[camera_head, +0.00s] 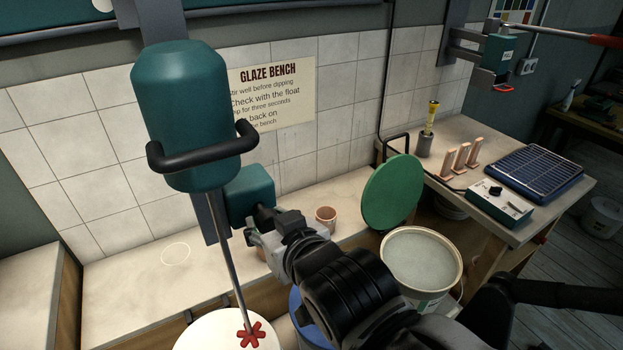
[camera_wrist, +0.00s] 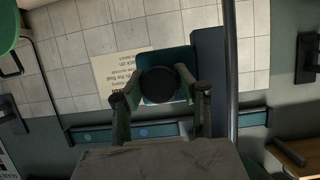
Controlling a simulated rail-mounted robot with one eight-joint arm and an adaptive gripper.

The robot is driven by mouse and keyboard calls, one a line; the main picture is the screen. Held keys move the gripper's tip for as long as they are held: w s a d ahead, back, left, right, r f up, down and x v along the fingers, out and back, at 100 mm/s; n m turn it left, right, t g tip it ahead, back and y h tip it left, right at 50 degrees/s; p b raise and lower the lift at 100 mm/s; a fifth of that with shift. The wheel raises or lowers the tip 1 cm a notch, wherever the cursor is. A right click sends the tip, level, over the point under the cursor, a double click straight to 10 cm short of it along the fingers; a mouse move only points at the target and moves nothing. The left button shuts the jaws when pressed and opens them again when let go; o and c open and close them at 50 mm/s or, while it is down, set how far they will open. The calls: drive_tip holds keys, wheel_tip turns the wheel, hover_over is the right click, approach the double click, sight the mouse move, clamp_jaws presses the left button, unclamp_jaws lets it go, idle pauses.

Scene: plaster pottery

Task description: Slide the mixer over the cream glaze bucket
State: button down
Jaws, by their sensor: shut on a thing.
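The mixer (camera_head: 188,105) has a teal motor with a black handlebar, a long thin shaft and a red paddle (camera_head: 250,335). The paddle shows against a pale round bucket top (camera_head: 205,335), cut off by the lower edge; I cannot tell whether it touches. My gripper (camera_head: 262,220) is shut on the black knob of the mixer's teal carriage. The wrist view shows my fingers (camera_wrist: 163,95) on either side of this round knob (camera_wrist: 163,86), and the shaft (camera_wrist: 231,70) beside them. An open bucket (camera_head: 422,262) of pale grey-green liquid stands right; which bucket is cream glaze is unclear.
A blue bucket (camera_head: 308,325) is partly hidden behind my arm. A green lid (camera_head: 393,193) leans beside the open bucket. A small clay pot (camera_head: 326,218) stands on the bench. The wrist view shows a rail (camera_wrist: 88,134) with coloured dots. The right table holds a rack (camera_head: 535,172).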

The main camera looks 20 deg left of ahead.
drive_tip(key=shift+w+d, duration=0.3)
drive_tip(key=shift+s+a, duration=0.15)
drive_tip(key=c, duration=1.2)
unclamp_jaws()
drive_tip(key=shift+c, duration=0.2)
drive_tip(key=v, duration=1.2)
